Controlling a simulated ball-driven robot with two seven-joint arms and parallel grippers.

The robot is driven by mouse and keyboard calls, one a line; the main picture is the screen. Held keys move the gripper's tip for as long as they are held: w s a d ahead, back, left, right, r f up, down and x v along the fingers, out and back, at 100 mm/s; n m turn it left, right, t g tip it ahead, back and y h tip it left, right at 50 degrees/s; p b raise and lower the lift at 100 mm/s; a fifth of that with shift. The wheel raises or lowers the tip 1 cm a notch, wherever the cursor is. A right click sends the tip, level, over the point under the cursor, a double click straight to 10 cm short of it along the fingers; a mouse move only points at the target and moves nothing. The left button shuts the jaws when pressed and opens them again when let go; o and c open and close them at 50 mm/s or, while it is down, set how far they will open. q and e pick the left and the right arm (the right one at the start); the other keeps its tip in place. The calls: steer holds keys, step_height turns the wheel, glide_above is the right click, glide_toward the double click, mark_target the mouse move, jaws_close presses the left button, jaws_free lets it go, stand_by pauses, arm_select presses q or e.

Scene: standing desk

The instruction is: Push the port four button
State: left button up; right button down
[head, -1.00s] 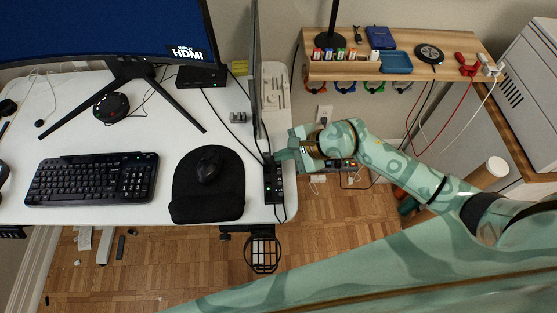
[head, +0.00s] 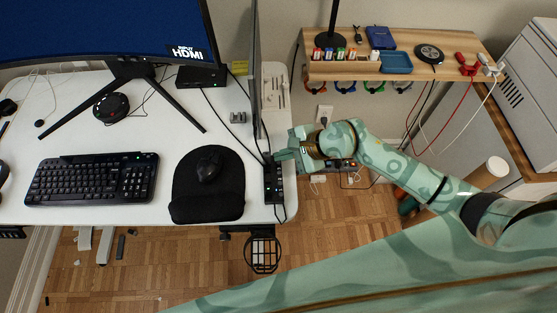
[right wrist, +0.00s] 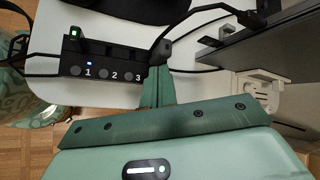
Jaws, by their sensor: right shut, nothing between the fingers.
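The black USB hub (head: 274,184) lies along the right edge of the white desk. In the right wrist view, the hub (right wrist: 112,60) shows round buttons numbered 1, 2 and 3. A blue light glows by number 1, and a green light glows at the hub's left end. The fourth button is hidden behind my fingers. My right gripper (head: 279,156) is shut and empty, its tips over the hub's far end. In the right wrist view, the right gripper's tips (right wrist: 160,70) are just right of number 3; I cannot tell whether they touch. My left gripper is out of view.
A cable (right wrist: 185,22) runs from the hub beside my fingertips. A thin upright panel (head: 256,70) stands just behind the hub. The mouse pad (head: 208,207) lies to its left. A wooden shelf (head: 420,70) with small items is at the upper right.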

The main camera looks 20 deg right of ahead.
steer(key=shift+f, duration=0.4)
steer(key=shift+f, duration=0.2)
stand_by(0.3)
steer(key=shift+r+p, duration=0.35)
steer(key=shift+r, duration=0.35)
step_height(320, 180, up, 6)
steer(key=p, duration=0.5)
